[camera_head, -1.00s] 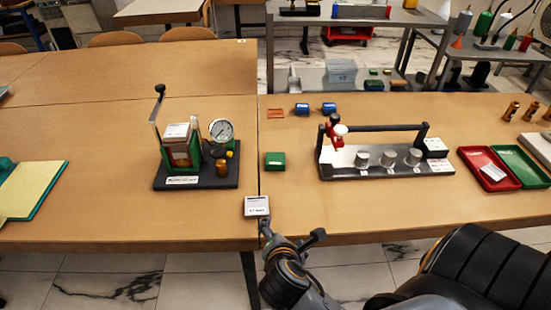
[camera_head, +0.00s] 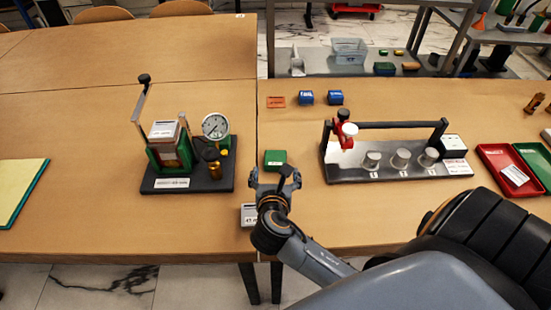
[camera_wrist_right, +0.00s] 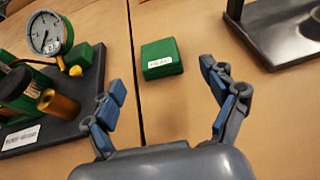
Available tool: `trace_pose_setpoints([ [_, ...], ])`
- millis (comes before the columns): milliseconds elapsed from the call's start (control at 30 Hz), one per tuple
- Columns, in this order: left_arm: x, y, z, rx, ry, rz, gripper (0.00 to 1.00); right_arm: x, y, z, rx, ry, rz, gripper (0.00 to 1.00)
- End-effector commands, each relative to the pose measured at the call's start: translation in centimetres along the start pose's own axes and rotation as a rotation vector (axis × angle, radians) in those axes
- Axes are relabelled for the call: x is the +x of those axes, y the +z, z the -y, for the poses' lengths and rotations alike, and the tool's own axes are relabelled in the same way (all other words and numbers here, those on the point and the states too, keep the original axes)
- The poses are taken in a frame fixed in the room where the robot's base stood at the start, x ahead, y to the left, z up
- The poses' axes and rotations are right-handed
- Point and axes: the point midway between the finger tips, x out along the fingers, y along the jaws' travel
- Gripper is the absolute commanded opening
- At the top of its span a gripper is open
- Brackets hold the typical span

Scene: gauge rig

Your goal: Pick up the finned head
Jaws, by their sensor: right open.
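My right gripper (camera_head: 273,175) is open and empty above the table, just in front of a small green labelled block (camera_head: 275,158). In the right wrist view the two fingers (camera_wrist_right: 163,82) are spread, with the green block (camera_wrist_right: 162,58) beyond them. The gauge rig stands left of the gripper on a dark base (camera_head: 208,180). It has a round dial gauge (camera_head: 215,126) and a brass cylinder (camera_head: 215,170), which also shows in the wrist view (camera_wrist_right: 58,104). A brass piece (camera_head: 535,102) stands at the far right. I cannot tell which part is the finned head. My left gripper is not in view.
A white labelled box (camera_head: 248,215) is beside my right wrist at the front edge. A metal stand (camera_head: 350,170) with several cylinders is to the right, then a red tray (camera_head: 492,153). The left table is mostly clear.

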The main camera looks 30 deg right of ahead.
Motion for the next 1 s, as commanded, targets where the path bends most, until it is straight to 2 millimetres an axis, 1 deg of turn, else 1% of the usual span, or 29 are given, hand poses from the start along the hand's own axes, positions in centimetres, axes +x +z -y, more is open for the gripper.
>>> trace_pose_setpoints([
  [33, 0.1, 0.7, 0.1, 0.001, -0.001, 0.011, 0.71, 1.1, 0.0, 0.1, 0.000, -0.002, 0.002, 0.85],
  [100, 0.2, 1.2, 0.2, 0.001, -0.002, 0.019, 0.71, 2.2, 0.0, 0.0, 0.001, -0.002, 0.002, 0.85],
  [167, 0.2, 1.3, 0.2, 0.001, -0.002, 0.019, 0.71, 2.9, 0.0, 0.0, 0.001, -0.001, 0.002, 0.85],
  [267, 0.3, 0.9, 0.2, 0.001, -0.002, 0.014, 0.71, 3.6, 0.0, 0.0, 0.002, 0.000, 0.000, 0.85],
  [367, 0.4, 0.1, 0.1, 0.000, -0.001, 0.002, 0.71, 4.3, -0.1, 0.0, 0.002, -0.002, 0.000, 0.85],
  [500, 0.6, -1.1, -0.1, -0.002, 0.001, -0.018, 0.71, 6.3, -0.4, -0.3, 0.003, -0.002, 0.000, 0.85],
  [633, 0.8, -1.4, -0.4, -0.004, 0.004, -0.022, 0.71, 8.1, -0.5, -0.3, 0.003, -0.002, 0.000, 0.85],
  [767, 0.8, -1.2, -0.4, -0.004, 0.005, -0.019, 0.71, 8.9, -0.5, -0.3, 0.003, -0.001, 0.000, 0.85],
  [967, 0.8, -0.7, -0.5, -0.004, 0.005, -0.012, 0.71, 9.0, -0.5, -0.3, 0.003, 0.000, 0.000, 0.85],
  [1000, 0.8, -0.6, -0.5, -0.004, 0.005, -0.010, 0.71, 9.0, -0.5, -0.3, 0.003, 0.000, -0.001, 0.81],
])
